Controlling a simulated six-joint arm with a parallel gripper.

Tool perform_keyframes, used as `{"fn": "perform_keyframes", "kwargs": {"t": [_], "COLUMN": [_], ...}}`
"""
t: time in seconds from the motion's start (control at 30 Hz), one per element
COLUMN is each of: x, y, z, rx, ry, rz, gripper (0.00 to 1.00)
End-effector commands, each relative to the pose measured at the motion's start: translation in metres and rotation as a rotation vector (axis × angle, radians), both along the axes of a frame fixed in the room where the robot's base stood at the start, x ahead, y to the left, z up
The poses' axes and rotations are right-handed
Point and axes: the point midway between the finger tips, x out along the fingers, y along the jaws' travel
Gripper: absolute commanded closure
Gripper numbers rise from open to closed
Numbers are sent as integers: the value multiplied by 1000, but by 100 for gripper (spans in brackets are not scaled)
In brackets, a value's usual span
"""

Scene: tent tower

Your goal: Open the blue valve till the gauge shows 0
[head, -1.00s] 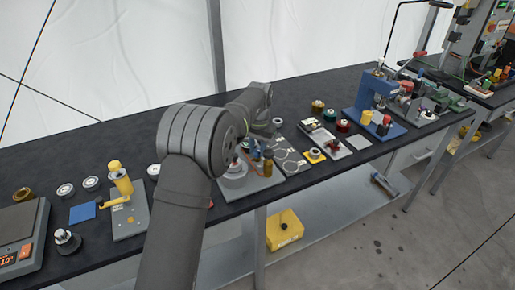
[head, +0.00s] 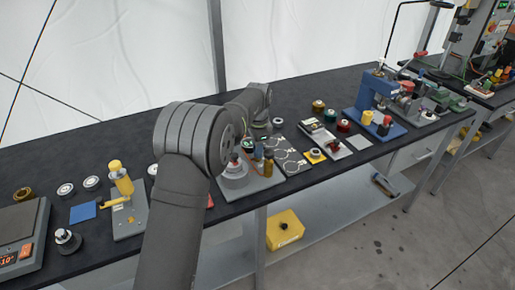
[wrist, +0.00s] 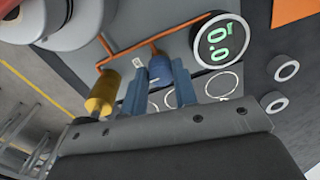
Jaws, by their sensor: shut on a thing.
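The blue valve (wrist: 160,70) sits on a copper-coloured pipe in the wrist view. My gripper (wrist: 159,76) is shut on it, one finger on each side. The round gauge (wrist: 219,40) is just right of the valve, with tilted green digits that appear to read 0.0. In the head view the gauge (head: 248,145) shows as a small green-lit face on the grey valve plate (head: 262,184). My wrist and fingers are mostly hidden there behind my own arm.
A yellow-brown cylinder (wrist: 103,92) stands close to the left of my gripper in the wrist view. A plate with metal rings (head: 290,158) lies right of the valve plate. Two grey rings (wrist: 286,68) lie on the dark bench beyond the gauge.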

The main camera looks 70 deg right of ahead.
Motion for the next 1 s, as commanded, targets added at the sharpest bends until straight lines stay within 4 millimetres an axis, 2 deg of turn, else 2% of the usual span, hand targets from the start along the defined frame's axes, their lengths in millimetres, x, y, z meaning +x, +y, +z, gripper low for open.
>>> {"fn": "perform_keyframes", "kwargs": {"t": [0.67, 0.7, 0.8, 1.0], "x": [0, 0, 0, 0], "y": [0, 0, 0, 0], "z": [1, 1, 1, 0], "rx": [-2, -2, -1, -1], "ry": [-1, -1, 0, 0], "rz": [-68, -68, -67, -67], "gripper": [96, 72, 52, 52]}}
